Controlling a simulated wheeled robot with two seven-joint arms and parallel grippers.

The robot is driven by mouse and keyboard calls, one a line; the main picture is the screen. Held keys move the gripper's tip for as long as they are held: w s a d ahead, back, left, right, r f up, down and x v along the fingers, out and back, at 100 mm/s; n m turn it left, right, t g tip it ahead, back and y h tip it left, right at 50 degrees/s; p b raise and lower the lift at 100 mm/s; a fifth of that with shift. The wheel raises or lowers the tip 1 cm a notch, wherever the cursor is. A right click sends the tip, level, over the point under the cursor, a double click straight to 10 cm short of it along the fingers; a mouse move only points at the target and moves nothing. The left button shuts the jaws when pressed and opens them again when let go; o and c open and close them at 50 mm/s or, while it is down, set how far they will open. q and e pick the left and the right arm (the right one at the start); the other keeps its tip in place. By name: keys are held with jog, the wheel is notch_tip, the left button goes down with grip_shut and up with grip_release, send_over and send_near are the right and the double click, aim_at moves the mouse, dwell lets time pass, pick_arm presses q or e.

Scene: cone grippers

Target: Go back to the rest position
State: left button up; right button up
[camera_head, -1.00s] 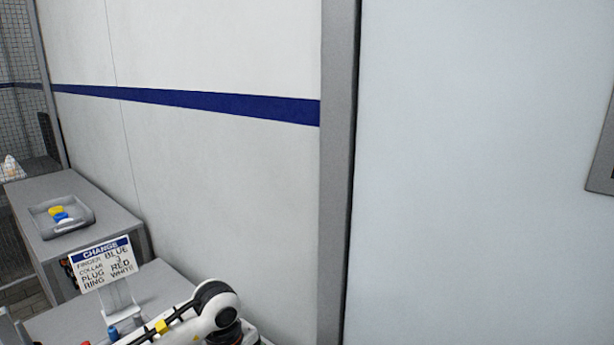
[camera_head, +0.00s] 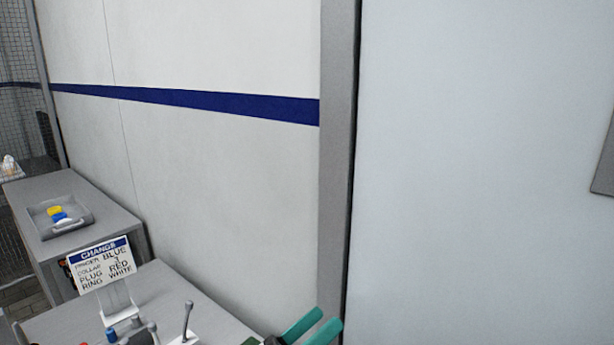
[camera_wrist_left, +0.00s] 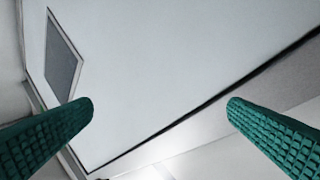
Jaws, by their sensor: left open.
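My left gripper (camera_head: 314,327) shows at the bottom edge of the head view, with two green fingers spread apart. In the left wrist view the same gripper (camera_wrist_left: 160,112) has its ridged green fingers wide apart with nothing between them. Most of the left arm is below the head view's frame. My right gripper does not show.
A grey table (camera_head: 200,322) at the lower left bears a sign (camera_head: 101,264) headed CHANGE and a small upright lever (camera_head: 187,320). Behind it, a grey bench (camera_head: 95,205) holds a tray (camera_head: 78,222) with yellow and blue pieces. A white wall (camera_head: 230,190) stands behind.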

pick_arm(q)
jog(key=w+a+f+n+t+y, duration=0.1)
jog(key=a+n+t+y, duration=0.4)
jog(key=n, duration=0.4)
jog(key=w+a+f+n+t+y, duration=0.2)
jog(key=a+n+t+y, duration=0.1)
jog(key=a+n+y, duration=0.4)
jog(key=s+a+f+n+g+y, duration=0.3)
jog(key=a+f+n+y, duration=0.1)
jog(key=f+n, duration=0.3)
jog(key=s+a+f+n+g+y, duration=0.2)
jog(key=a+f+n+g+y, duration=0.15)
jog(key=f+n, duration=0.3)
jog(key=s+a+f+n+g, duration=0.1)
jog(key=s+f+n+g, duration=0.4)
jog(key=s, duration=0.5)
jog(key=s+a+f+n+g, duration=0.1)
jog(key=s+f+n+g, duration=0.2)
jog(key=s+f+g, duration=0.5)
notch_tip(320, 180, down, 23)
jog(key=s+t, duration=0.1)
jog(key=s, duration=0.1)
jog(key=s+a+f, duration=0.3)
jog(key=s+f, duration=1.3)
jog(key=f, duration=0.1)
jog(key=shift+s+m+g, duration=0.35)
jog(key=shift+g, duration=0.1)
jog(key=shift+o, duration=0.2)
jog(key=shift+a+f, duration=0.1)
